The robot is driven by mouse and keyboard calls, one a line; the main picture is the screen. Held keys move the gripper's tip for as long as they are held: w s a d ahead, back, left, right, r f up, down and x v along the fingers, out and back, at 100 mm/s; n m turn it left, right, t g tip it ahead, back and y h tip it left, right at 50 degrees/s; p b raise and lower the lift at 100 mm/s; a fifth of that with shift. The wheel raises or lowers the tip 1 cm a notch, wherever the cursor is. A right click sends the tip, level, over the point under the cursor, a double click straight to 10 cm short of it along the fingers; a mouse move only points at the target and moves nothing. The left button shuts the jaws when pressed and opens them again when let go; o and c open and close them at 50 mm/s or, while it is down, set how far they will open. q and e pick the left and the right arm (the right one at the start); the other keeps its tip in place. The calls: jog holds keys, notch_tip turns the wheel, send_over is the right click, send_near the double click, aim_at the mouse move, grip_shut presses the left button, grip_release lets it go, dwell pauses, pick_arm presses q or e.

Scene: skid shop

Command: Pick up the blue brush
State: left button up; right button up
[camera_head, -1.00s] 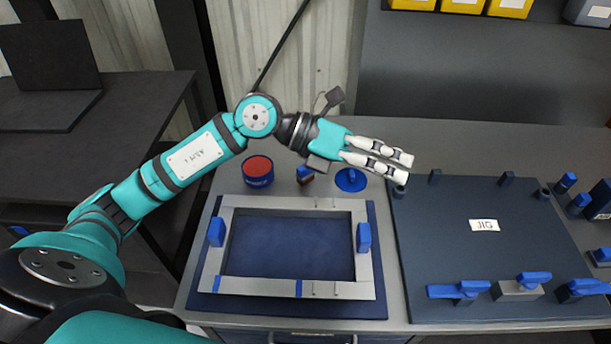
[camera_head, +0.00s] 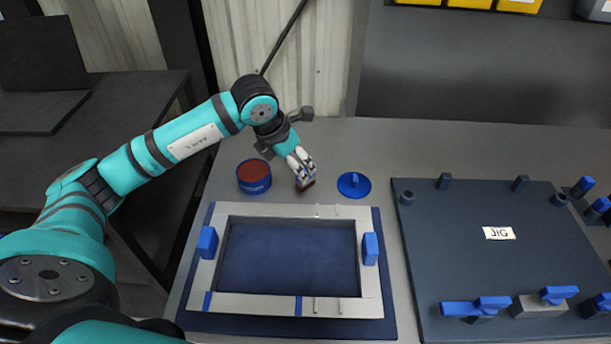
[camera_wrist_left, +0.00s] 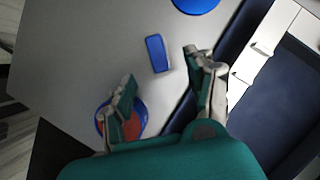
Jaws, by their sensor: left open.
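The blue brush (camera_wrist_left: 157,53) shows in the left wrist view as a small blue block on the grey bench, just ahead of and between the fingertips. In the head view only its brownish lower part (camera_head: 309,185) shows below my fingers; the rest is hidden. My left gripper (camera_head: 302,172) points down over the brush from the upper left. Its two fingers stand apart in the wrist view (camera_wrist_left: 160,70), with nothing held between them. Whether they touch the brush I cannot tell. My right gripper is not in view.
A blue tin with red contents (camera_head: 254,177) stands left of the brush, close to one finger. A blue lid with a knob (camera_head: 354,185) lies to the right. A grey frame (camera_head: 290,305) lies in front; a dark jig board (camera_head: 480,270) is at right.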

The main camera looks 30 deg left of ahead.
pick_arm(q)
jog(key=x, duration=0.5)
jog(key=p+x, duration=0.1)
jog(key=x, duration=0.1)
jog(key=shift+w+d+f, duration=0.15)
jog(key=shift+w+f, duration=0.05)
jog(key=shift+w, duration=0.2)
grip_shut()
notch_tip(320, 180, up, 10)
jog(key=shift+r+b, duration=0.1)
jog(key=shift+b, duration=0.35)
jog(key=c, duration=0.7)
grip_release()
jog(key=c, duration=0.4)
